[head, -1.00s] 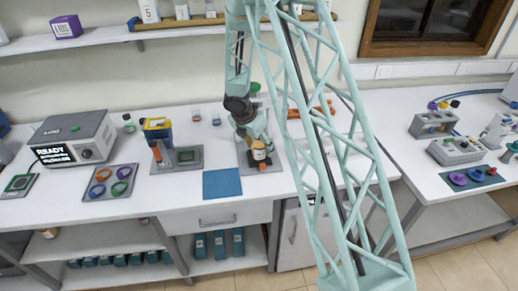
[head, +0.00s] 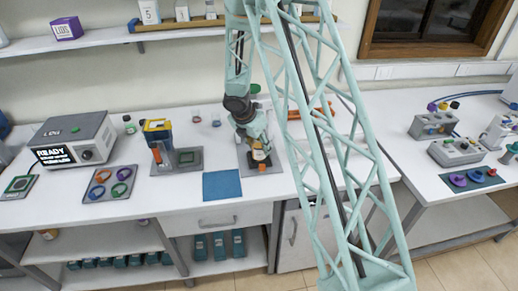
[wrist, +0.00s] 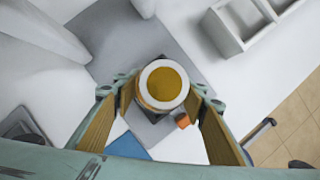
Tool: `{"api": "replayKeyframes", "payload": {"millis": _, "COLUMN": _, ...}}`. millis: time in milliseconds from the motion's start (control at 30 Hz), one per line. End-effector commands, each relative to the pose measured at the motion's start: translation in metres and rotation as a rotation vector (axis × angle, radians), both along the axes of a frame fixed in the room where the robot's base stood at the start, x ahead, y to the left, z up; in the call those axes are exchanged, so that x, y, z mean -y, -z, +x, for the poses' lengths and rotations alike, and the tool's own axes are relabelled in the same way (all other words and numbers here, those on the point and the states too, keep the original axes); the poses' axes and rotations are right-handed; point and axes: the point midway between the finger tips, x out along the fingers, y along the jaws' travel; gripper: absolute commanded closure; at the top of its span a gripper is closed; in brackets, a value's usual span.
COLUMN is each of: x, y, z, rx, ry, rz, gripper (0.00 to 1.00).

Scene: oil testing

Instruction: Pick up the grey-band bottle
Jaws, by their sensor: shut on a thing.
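An open bottle (wrist: 163,84) with a pale rim and amber contents shows from above in the wrist view, between my wooden-faced fingers. My gripper (wrist: 164,98) is shut on it, with one finger on each side.
A small orange part (wrist: 182,120) is close to the bottle. A blue mat (head: 222,185) lies in front. To the left stand a yellow-topped device (head: 158,130), a tray of coloured rings (head: 110,183) and a grey READY machine (head: 75,138). My lattice column crosses the right side.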

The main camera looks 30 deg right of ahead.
Motion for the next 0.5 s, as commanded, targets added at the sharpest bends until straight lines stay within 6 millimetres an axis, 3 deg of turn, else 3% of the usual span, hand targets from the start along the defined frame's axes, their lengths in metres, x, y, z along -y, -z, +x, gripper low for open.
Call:
{"api": "replayKeyframes", "payload": {"millis": 400, "x": 0.000, "y": -0.030, "z": 0.001, "rx": 0.002, "ry": 0.001, "rz": 0.000, "gripper": 0.80}}
{"api": "replayKeyframes", "payload": {"millis": 500, "x": -0.002, "y": -0.028, "z": -0.006, "rx": 0.000, "ry": -0.001, "rz": 0.000, "gripper": 0.80}}
